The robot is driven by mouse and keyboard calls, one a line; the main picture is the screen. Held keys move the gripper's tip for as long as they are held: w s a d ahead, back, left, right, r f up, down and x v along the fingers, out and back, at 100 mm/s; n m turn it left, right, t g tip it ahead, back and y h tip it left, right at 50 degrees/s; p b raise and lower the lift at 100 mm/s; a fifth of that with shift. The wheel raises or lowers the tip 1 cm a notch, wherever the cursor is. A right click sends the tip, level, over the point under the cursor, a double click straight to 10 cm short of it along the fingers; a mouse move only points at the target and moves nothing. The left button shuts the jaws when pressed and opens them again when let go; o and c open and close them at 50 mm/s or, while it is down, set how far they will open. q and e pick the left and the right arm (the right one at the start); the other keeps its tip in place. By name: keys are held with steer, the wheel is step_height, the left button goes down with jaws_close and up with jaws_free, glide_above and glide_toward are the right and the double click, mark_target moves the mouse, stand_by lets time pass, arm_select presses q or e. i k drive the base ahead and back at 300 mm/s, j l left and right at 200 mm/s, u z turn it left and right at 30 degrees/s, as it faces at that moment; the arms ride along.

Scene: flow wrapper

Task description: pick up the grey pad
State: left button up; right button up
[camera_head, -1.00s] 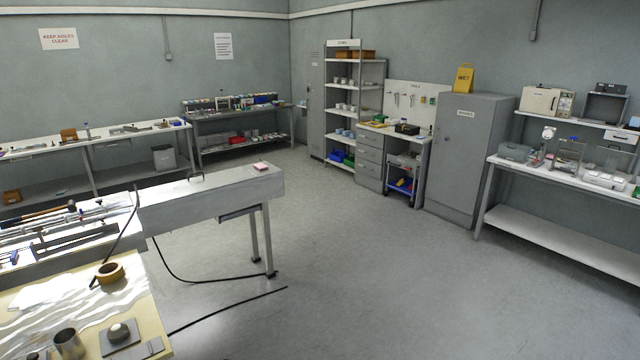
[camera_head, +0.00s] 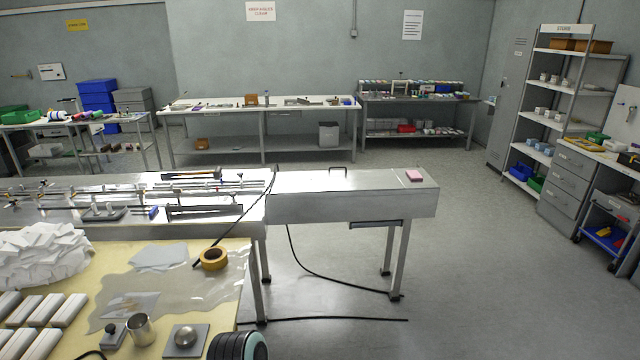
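A flat grey square (camera_head: 200,347) lies near the front right of the cream table, with a shiny rounded metal piece (camera_head: 185,336) on top of it. It is the nearest match to a grey pad, but I cannot tell for sure that it is the pad. A metal cup (camera_head: 140,329) and a small dark-knobbed block (camera_head: 113,335) stand to its left. Neither of my grippers can be made out in the head view.
A dark ribbed round part with a teal rim, possibly mine, covers the table's front right corner. White packs (camera_head: 38,310), a white heap (camera_head: 42,255), clear film and a tape roll (camera_head: 213,258) crowd the cream table (camera_head: 85,345). The long machine (camera_head: 350,205) stands behind; floor at right is clear.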

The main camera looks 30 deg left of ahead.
mark_target(115, 334)
steer(key=i+u, duration=0.25)
steer(key=u, duration=0.15)
steer(key=i+l+u, duration=0.1)
steer(key=u, duration=0.35)
steer(key=i+l+u, duration=0.2)
steer(key=i+u, duration=0.2)
steer(key=u, duration=1.85)
steer(key=k+j, duration=0.05)
